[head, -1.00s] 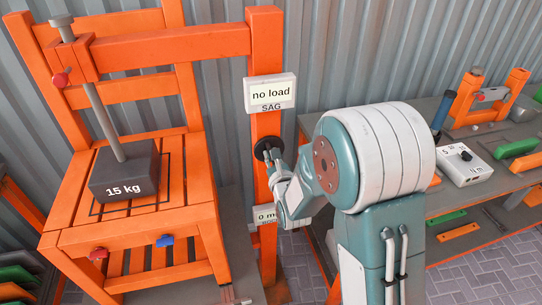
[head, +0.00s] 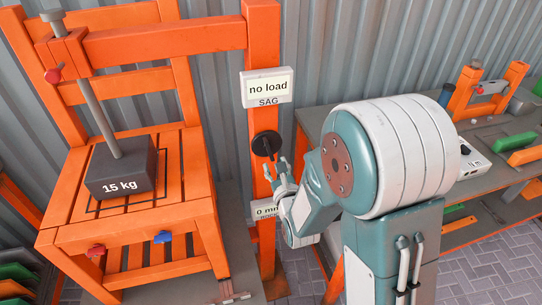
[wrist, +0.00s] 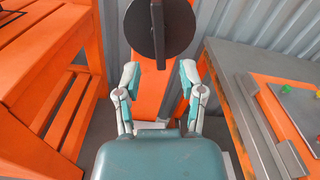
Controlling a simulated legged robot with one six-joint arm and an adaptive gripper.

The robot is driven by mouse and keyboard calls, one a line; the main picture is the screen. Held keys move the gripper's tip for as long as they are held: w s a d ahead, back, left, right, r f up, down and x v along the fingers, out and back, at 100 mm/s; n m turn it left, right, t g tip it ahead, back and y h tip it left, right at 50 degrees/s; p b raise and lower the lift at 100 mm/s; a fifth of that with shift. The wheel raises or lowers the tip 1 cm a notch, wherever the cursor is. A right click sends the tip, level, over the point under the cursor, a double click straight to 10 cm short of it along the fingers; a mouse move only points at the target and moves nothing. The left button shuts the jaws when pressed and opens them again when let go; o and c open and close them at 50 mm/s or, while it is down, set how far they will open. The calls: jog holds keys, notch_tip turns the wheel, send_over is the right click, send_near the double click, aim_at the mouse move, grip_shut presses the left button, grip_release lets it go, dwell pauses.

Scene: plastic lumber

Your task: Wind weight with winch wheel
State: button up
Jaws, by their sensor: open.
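The winch wheel (head: 266,143) is a black disc on the orange post, with a small handle sticking out toward me. It also shows in the wrist view (wrist: 178,28) at the top, ahead of my fingers. My gripper (head: 281,170) is just below and right of the wheel, apart from it. In the wrist view my gripper (wrist: 160,76) has its fingers spread and nothing between them. The dark weight (head: 122,170), marked 15 kg, rests on the orange chair seat (head: 180,185). A grey rod (head: 99,115) rises from it to the beam.
The display (head: 268,88) reads "no load" above the wheel. A lower label (head: 264,209), partly hidden by my gripper, starts with 0. A grey workbench (head: 470,195) with parts stands at right. The orange chair stands close at left.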

aim_at(274, 150)
jog(key=shift+s+d, duration=0.2)
jog(key=shift+s, duration=0.5)
jog(key=c, duration=0.7)
jog(key=shift+w+d+n, duration=0.1)
jog(key=shift+d+n, duration=0.2)
jog(key=shift+n, duration=0.2)
grip_shut()
jog(key=s+d+n+g+y, duration=0.3)
jog(key=d+n, duration=0.6)
jog(key=n, duration=1.1)
jog(key=shift+t+y, duration=0.5)
jog(key=shift+t, duration=0.1)
jog(key=shift+w+a+f, duration=0.25)
jog(key=shift+w+a, duration=1.15)
jog(key=shift+w, duration=0.2)
jog(key=shift+w+a+f, duration=0.25)
jog(key=shift+w+a, duration=1.1)
jog(key=shift+w, duration=0.25)
jog(key=shift+w+a+f, duration=0.25)
jog(key=shift+w+a, duration=1.15)
jog(key=shift+w, duration=0.2)
